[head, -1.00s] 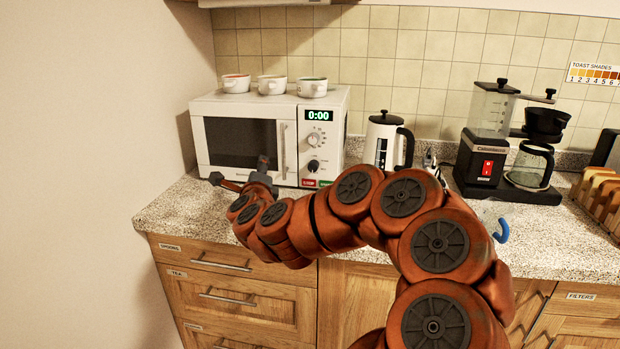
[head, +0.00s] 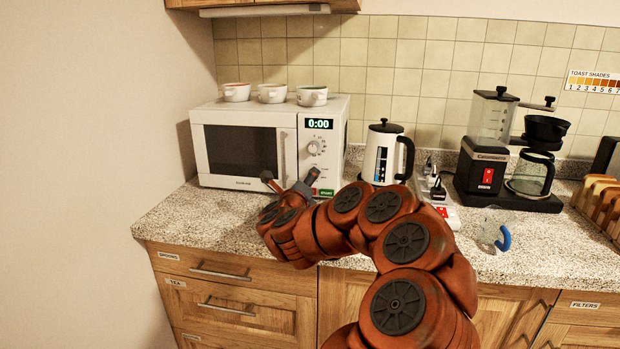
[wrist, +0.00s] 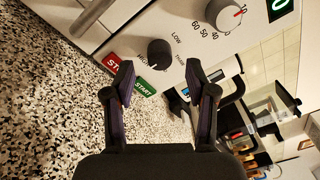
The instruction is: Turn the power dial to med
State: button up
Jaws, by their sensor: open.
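The white microwave (head: 240,112) stands on the counter at the back left, its display reading 0:00. Its black power dial (wrist: 158,53) shows in the wrist view, with LOW and other partly legible words around it. A small pale mark is at the dial's lower edge; I cannot tell its exact setting. In the head view my gripper mostly hides this dial. My gripper (head: 290,178) is open and empty in front of the lower control panel. In the wrist view its fingertips (wrist: 160,76) are spread either side of the dial's line, apart from it.
A white kettle (head: 381,155) stands right of the microwave. Several cups (head: 272,94) stand on top.

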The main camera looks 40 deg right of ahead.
jog(key=shift+x, duration=1.3)
jog(key=shift+c, duration=0.3)
grip_shut()
